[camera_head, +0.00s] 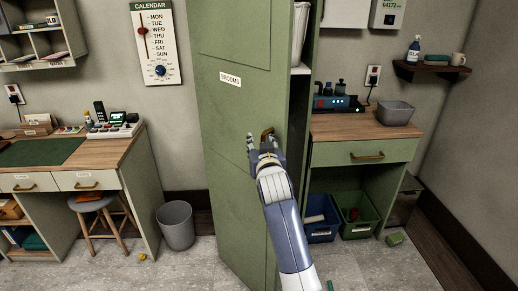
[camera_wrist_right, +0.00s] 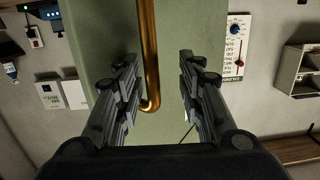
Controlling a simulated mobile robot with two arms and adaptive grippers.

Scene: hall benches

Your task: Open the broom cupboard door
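The green broom cupboard door (camera_head: 228,110), labelled "BROOMS", stands ajar in the head view. A shelf edge and a pale item show in the gap at its right edge. Its brass handle (camera_head: 267,132) is near that edge, partly hidden by my right gripper (camera_head: 265,143). In the right wrist view the handle (camera_wrist_right: 149,50) runs between the two spread fingers of the right gripper (camera_wrist_right: 158,75), nearer the left finger. A gap shows on both sides, so the gripper is open around the handle and not closed on it. My left gripper is not in view.
A desk (camera_head: 100,150) with a stool (camera_head: 95,205) and a grey bin (camera_head: 176,225) stand left of the door. A wooden counter (camera_head: 350,127) with blue and green crates below is at right.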

